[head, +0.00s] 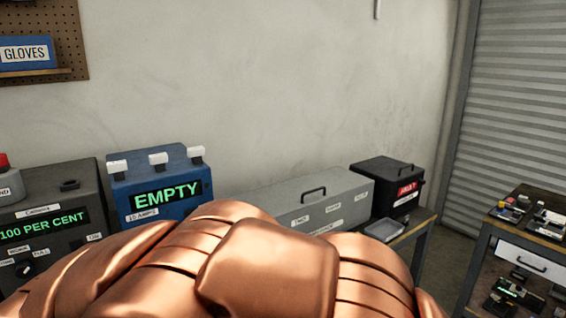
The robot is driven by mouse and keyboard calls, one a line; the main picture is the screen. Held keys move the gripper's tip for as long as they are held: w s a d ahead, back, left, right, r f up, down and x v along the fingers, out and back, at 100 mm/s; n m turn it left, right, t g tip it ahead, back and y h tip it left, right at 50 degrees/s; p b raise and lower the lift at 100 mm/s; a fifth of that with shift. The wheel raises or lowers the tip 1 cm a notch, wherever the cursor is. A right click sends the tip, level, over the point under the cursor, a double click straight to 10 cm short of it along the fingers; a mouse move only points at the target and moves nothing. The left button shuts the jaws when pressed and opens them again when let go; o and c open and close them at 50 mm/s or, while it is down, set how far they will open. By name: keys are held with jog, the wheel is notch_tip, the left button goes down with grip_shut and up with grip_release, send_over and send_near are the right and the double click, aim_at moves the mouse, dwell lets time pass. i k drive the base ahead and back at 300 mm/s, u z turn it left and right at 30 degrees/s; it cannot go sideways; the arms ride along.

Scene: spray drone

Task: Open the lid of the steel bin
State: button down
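A long grey metal box (268,208) stands against the wall right of centre in the head view, and it looks like the steel bin. It has a dark handle (313,191) and small white labels on its front, too small to read surely. Its top looks shut. Its lower left part is hidden behind the copper-coloured shape in the foreground. A smaller black box (385,178) with a red label stands just to its right, also shut. My gripper is not in view.
Left of the grey box are a blue unit (180,172) reading EMPTY and a dark unit (72,262) reading 100 PER CENT. A grey tray (383,229) lies before the black box. A cluttered cart (535,262) stands at right, with floor (449,262) between.

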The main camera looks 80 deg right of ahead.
aim_at(393, 171)
jog(key=z, duration=3.65)
jog(key=k, duration=0.95)
jog(key=z, duration=1)
jog(key=i, duration=1.85)
jog(key=u, duration=0.8)
jog(key=i, duration=1.25)
jog(key=u, duration=1.65)
jog(key=i, duration=0.6)
jog(key=u, duration=0.4)
